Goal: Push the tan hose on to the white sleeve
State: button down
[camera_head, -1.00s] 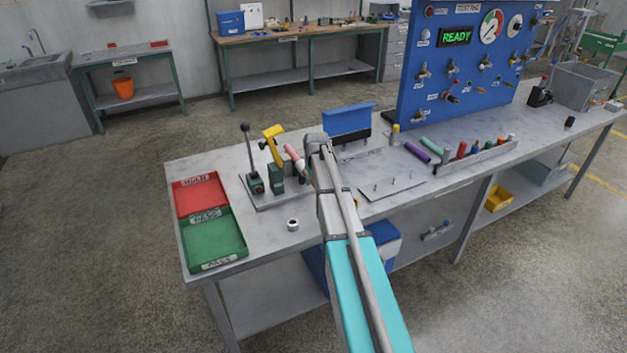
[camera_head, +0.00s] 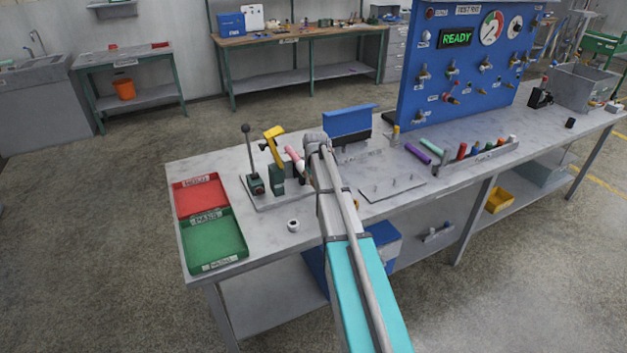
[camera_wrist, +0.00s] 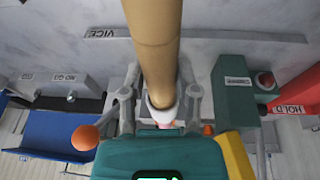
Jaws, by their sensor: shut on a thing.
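The tan hose (camera_wrist: 153,40) runs large down the middle of the wrist view, from the top edge to the white sleeve (camera_wrist: 160,114). The hose end meets the sleeve; how far it is on the sleeve I cannot tell. A bit of pink (camera_wrist: 166,125) shows just below the sleeve. My gripper (camera_wrist: 160,88) has its grey jointed fingers on both sides of the tan hose and is shut on it. In the head view my arm hides the gripper and the tan hose; a pink hose (camera_head: 293,156) shows left of the arm's end.
A green lever box (camera_wrist: 235,95) and a yellow part (camera_wrist: 238,155) stand close to the gripper. A blue bracket (camera_head: 347,122) is right of the arm's end. Red (camera_head: 200,195) and green (camera_head: 213,242) trays and a small ring (camera_head: 293,225) lie on the bench's left.

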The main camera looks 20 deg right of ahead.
jog(key=shift+c, duration=1.4)
grip_release()
jog(key=shift+w, duration=0.25)
jog(key=shift+s, duration=0.2)
jog(key=s, duration=0.9)
jog(key=shift+s, duration=0.2)
jog(key=shift+d+f, duration=0.1)
jog(key=s+a+g, duration=0.3)
jog(key=s+a, duration=1.6)
jog(key=a, duration=0.4)
jog(key=shift+s+a+f+y, duration=0.25)
jog(key=shift+a+f+y, duration=0.1)
jog(key=shift+y, duration=0.05)
